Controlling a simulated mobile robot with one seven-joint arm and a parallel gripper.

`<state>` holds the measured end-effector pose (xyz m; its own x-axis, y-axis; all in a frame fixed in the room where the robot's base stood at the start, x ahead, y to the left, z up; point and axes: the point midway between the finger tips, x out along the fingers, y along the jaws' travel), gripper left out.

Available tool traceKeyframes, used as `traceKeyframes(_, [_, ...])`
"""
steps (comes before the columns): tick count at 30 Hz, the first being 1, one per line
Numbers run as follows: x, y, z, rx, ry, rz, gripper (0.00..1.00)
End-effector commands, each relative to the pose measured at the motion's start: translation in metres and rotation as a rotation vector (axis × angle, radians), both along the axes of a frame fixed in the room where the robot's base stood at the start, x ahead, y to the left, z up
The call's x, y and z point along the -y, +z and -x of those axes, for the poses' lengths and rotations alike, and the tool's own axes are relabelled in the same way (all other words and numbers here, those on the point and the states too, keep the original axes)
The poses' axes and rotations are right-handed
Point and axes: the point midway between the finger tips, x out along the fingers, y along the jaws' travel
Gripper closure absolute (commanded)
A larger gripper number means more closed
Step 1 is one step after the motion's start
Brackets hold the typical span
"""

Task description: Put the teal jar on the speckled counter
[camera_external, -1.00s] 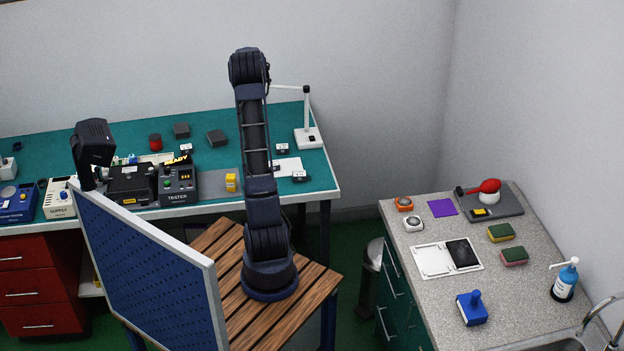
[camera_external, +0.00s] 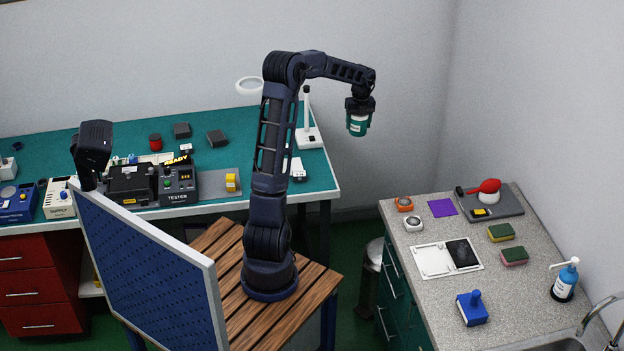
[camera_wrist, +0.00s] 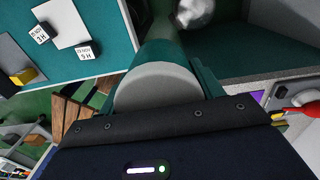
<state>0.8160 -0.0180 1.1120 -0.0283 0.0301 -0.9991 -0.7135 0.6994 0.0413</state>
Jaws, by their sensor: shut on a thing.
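The teal jar (camera_external: 357,126) hangs below my gripper (camera_external: 359,108), high in the air between the green-topped bench and the counter. My gripper is shut on the jar. In the wrist view the jar's pale round end (camera_wrist: 158,88) shows between the fingers of my gripper (camera_wrist: 160,85); part of its teal side shows beyond. The speckled counter (camera_external: 405,262) stands at the lower right, well below the jar and to its right.
On the counter are an orange-rimmed item (camera_external: 404,204), a purple square (camera_external: 442,208), a white tray (camera_external: 432,260), sponges (camera_external: 501,232), a dark scale (camera_external: 505,205), a blue block (camera_external: 472,308) and a soap bottle (camera_external: 564,284). Bare patches lie between them. A blue perforated panel (camera_external: 150,270) stands left.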

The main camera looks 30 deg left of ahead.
Motion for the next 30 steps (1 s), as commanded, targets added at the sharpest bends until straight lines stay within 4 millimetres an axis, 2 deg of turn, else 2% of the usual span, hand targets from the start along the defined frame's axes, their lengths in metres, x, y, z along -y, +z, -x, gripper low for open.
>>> traceKeyframes(1, [0.025,0.001,-0.002,0.002,-0.042,0.001,0.62])
traceKeyframes(3, [0.056,0.001,-0.004,0.004,-0.093,0.002,0.62])
traceKeyframes(8, [0.126,0.003,-0.002,0.008,-0.21,0.004,0.62])
traceKeyframes(14, [0.213,0.006,0.01,0.016,-0.358,0.007,0.62])
traceKeyframes(20, [0.298,0.01,0.033,0.026,-0.503,0.011,0.62])
traceKeyframes(24, [0.355,0.014,0.055,0.033,-0.604,0.017,0.62])
traceKeyframes(30, [0.419,0.018,0.088,0.042,-0.723,0.021,0.62])
